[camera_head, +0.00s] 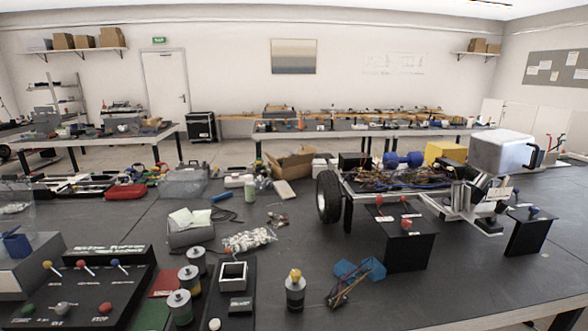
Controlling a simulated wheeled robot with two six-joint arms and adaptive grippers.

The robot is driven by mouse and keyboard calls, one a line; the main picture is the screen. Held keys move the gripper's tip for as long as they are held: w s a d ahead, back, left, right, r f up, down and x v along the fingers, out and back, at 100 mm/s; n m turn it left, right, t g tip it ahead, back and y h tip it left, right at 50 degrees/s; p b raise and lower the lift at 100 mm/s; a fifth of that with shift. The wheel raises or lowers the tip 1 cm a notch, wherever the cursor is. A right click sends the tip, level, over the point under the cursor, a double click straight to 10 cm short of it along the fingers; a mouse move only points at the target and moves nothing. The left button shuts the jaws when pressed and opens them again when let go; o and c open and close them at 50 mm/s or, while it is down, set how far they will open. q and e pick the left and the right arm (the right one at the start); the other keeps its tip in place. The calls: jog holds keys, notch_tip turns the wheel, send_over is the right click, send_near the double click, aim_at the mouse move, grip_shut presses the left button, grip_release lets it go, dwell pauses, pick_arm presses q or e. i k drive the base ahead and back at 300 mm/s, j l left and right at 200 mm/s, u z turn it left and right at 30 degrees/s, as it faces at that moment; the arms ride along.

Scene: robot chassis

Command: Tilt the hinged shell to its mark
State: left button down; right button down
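The shell (499,151) is a pale grey box-like cover at the right, raised at the end of the wheeled robot chassis (400,187). A dark handle-like part (535,155) shows at its right side. Its hinge and its mark cannot be made out at this size. White brackets (466,203) and dark parts stand below the shell. Neither of my grippers is in view.
A black block with red knobs (408,247) stands before the chassis, and another with a blue knob (530,232) stands at right. Canisters (180,306), a yellow-topped bottle (295,290) and a lever panel (85,290) occupy the front left. The table's front right is clear.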

aim_at(499, 153)
jog(key=z, duration=1.35)
